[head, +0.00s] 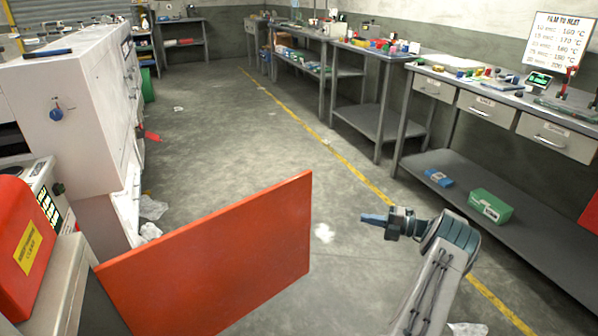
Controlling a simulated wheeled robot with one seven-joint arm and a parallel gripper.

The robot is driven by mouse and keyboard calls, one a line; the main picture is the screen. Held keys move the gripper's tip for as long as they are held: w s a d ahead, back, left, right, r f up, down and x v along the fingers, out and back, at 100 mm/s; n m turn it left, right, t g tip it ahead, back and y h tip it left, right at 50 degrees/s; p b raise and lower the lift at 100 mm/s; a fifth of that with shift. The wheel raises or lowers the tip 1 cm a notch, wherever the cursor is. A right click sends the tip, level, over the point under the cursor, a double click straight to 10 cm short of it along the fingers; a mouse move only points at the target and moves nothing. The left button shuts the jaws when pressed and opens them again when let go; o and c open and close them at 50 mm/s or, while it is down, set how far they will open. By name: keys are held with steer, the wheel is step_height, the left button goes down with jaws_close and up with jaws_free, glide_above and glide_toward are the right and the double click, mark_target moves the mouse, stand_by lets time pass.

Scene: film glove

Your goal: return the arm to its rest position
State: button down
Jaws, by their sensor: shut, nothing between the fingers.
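My gripper (374,219) is at the end of my arm in the lower right of the head view. It points left over open floor, with its fingers together and nothing between them. My grey and white arm (432,280) rises from the bottom edge and bends at a dark teal joint (453,236). The gripper touches nothing that I can see. The lower part of the arm is cut off by the frame's edge.
A large red panel (215,260) stands left of my gripper, with a gap between. Workbenches with drawers (484,105) line the right wall; a green box (490,206) is on a lower shelf. A white machine (75,110) stands left. Paper scraps (152,208) litter the floor. The middle aisle is mostly clear.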

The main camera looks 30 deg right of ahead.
steer(key=a+r+n+g+h+p, duration=0.2)
steer(key=a+r+n+g+p, duration=0.25)
steer(key=a+r+n, duration=0.75)
steer(key=a+r+n+g+h+p, duration=0.25)
steer(key=a+r+n+g, duration=0.55)
steer(key=a, duration=0.7)
steer(key=s+a+r+n+t+h+p, duration=0.1)
steer(key=s+a+r+n+h+p, duration=0.1)
steer(key=s+a+r+n, duration=0.3)
steer(key=s+a+r+n+h+p, duration=0.3)
steer(key=s+a+r+n+p, duration=0.1)
steer(key=s+n, duration=0.7)
steer(key=s+a+r+n+t+h+p, duration=0.1)
steer(key=s+a+r+n+h+p, duration=0.1)
steer(key=s+a+r+n, duration=0.3)
steer(key=s+r+n+h, duration=0.1)
steer(key=s+n, duration=0.2)
steer(key=shift+s+a+n+t+p, duration=0.2)
steer(key=shift+a+n+t+p, duration=0.1)
steer(key=shift+a+t+p, duration=0.1)
steer(key=shift+d+h, duration=0.2)
steer(key=shift+h, duration=0.05)
